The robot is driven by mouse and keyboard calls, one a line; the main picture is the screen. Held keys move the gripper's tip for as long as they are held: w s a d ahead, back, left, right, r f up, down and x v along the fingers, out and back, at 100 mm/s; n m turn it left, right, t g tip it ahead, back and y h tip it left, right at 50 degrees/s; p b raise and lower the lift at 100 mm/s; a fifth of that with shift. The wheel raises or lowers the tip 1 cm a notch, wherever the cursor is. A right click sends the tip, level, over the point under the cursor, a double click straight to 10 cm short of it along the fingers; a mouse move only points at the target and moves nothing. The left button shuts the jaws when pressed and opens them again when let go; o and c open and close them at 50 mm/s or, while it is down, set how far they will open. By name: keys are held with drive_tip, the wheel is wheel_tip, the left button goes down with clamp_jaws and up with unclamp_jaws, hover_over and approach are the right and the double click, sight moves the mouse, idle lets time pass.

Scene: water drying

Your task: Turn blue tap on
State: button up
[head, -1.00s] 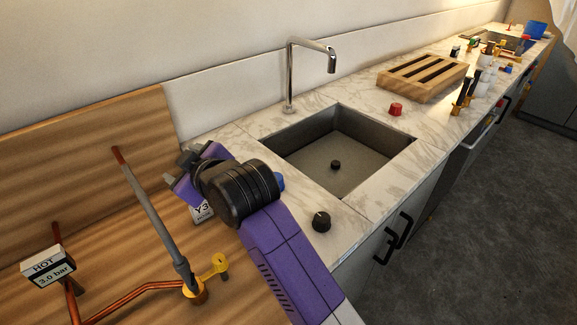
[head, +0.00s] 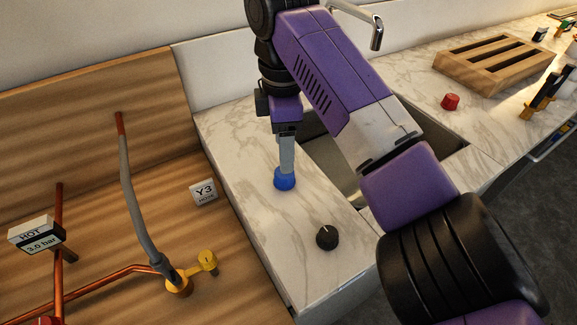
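The blue tap (head: 285,180) is a small round blue knob on the marble counter, left of the sink. My gripper (head: 286,165) points straight down over it, and its fingers meet the top of the knob in this view. The near finger hides the other one, so the gap between the fingers does not show. Whether the fingers press on the knob cannot be told.
A black knob (head: 327,237) stands on the counter in front of the blue tap. A red knob (head: 450,102) is right of the sink (head: 446,137), which my arm partly covers. The chrome faucet (head: 377,32) is behind. Copper pipes (head: 113,279) and a yellow valve (head: 207,261) are at left.

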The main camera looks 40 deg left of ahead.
sight(284, 176)
wheel_tip(284, 176, down, 8)
drive_tip(key=shift+r, duration=0.15)
idle(0.3)
clamp_jaws()
drive_tip(key=shift+p, duration=0.3)
